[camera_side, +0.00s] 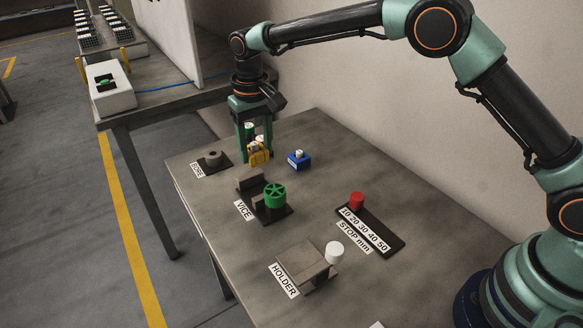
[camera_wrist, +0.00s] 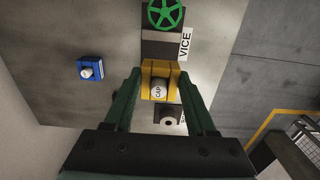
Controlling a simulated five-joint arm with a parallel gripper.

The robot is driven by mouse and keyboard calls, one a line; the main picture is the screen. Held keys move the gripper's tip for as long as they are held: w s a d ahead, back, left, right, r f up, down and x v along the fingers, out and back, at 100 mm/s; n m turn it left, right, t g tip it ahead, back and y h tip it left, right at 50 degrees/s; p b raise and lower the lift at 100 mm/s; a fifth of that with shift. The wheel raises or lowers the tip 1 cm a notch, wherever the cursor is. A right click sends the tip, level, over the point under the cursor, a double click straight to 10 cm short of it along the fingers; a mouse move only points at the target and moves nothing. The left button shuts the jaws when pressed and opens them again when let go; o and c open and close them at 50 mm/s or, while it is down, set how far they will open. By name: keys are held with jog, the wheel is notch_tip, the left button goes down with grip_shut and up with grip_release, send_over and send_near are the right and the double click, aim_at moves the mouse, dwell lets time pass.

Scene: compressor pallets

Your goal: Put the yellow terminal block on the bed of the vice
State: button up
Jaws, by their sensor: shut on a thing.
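The yellow terminal block (camera_side: 262,157) sits between the green fingers of my gripper (camera_side: 255,140), which is shut on it. In the wrist view the block (camera_wrist: 149,86) carries a white cylinder lettered CAP, between the fingertips (camera_wrist: 160,76). The block is over the table beyond the vice; whether it touches the table I cannot tell. The vice (camera_side: 250,182) has a dark base, grey jaws and a green handwheel (camera_side: 275,196). Its bed shows no object on it in the side view. In the wrist view the vice (camera_wrist: 162,48) is partly hidden behind the block.
A blue block (camera_side: 299,161) stands right of my gripper. A grey round part (camera_side: 213,158) on a dark plate is to the left. Nearer are the red-knobbed stop scale (camera_side: 385,240) and the holder (camera_side: 300,260) with a white cylinder (camera_side: 335,252).

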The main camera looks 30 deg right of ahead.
jog(key=shift+f, duration=0.1)
jog(key=shift+f, duration=2.75)
jog(key=shift+f, duration=2.25)
jog(key=o, duration=1.4)
jog(key=shift+o, duration=0.2)
notch_tip(320, 180, up, 12)
jog(key=shift+r, duration=0.1)
